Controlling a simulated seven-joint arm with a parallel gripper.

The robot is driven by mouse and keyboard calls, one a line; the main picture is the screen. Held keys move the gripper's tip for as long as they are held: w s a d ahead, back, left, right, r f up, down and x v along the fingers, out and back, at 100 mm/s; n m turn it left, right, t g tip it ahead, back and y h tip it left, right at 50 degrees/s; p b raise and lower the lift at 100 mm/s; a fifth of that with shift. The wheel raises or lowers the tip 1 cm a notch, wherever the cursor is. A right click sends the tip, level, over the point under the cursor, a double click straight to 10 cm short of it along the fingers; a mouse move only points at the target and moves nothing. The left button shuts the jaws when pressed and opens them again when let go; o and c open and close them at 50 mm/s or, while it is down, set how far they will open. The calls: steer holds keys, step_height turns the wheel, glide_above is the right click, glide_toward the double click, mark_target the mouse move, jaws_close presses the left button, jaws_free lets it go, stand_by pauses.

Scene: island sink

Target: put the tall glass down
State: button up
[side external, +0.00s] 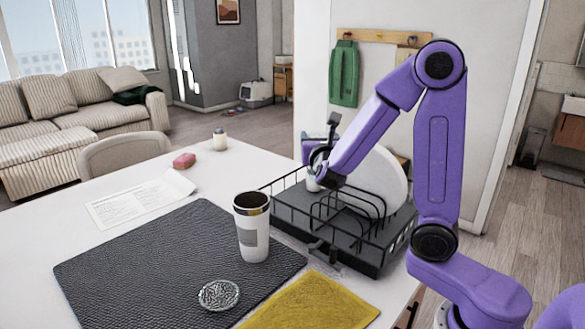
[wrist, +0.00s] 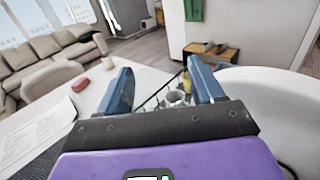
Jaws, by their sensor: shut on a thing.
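My gripper (side external: 315,168) is over the left part of the black dish rack (side external: 360,246), seen partly from behind its own arm. In the wrist view its two blue fingers (wrist: 162,80) stand apart with a thing held between them. A small pale, round-rimmed piece (wrist: 177,97) shows between the fingers. A pale bit (side external: 313,182) also shows just under the gripper in the side view. This looks like the tall glass, but most of it is hidden or too clear to make out. I cannot tell whether its base touches the rack.
A large white plate (side external: 384,178) stands in the rack, right of my gripper. A white tumbler (side external: 253,238) stands on the dark mat (side external: 150,262) beside a patterned glass disc (side external: 218,295). A yellow cloth (side external: 312,305) lies in front. A pink sponge (side external: 184,160) lies behind.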

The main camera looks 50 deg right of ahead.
steer(key=w+d+f, duration=0.3)
steer(key=w+f, duration=0.8)
steer(key=f, duration=0.1)
steer(key=shift+w, duration=0.25)
steer(key=shift+f, duration=0.15)
steer(key=o, duration=1.7)
steer(key=shift+c, duration=0.2)
